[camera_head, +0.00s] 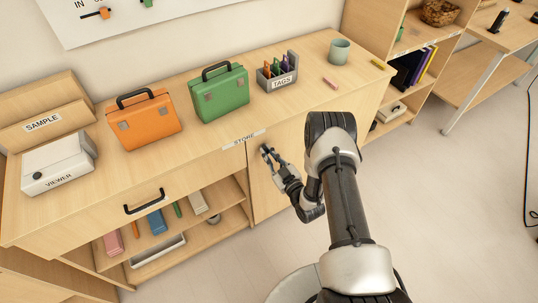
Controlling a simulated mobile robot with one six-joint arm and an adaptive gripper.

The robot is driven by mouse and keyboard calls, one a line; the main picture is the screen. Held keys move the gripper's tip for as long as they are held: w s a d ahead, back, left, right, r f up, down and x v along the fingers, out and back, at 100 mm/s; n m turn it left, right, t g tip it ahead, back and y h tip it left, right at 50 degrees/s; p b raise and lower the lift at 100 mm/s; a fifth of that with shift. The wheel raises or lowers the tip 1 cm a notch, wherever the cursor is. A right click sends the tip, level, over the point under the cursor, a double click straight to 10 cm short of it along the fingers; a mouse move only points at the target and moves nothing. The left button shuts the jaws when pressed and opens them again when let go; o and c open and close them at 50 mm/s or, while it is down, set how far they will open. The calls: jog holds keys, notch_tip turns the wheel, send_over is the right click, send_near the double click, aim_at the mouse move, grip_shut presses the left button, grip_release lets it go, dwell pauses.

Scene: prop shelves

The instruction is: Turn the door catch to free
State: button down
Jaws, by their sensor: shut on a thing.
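The cabinet door (264,190) is the pale wooden panel under the STORE label (244,139), at the right part of the cabinet front. My gripper (267,153) reaches the upper part of this door, just below the top edge. Its fingers are shut on the door catch. The catch itself is hidden by the fingers, so I cannot tell how it is turned. The door appears closed, flush with the cabinet front.
On the cabinet top stand an orange case (143,122), a green case (219,92), a TAGS holder (277,75), a mug (339,51) and a VIEWER box (58,165). A black drawer handle (145,204) juts out at left.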

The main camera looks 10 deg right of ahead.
jog(key=shift+m, duration=1.5)
jog(key=c, duration=1.7)
grip_release()
jog(key=v, duration=1.2)
jog(key=shift+r, duration=0.1)
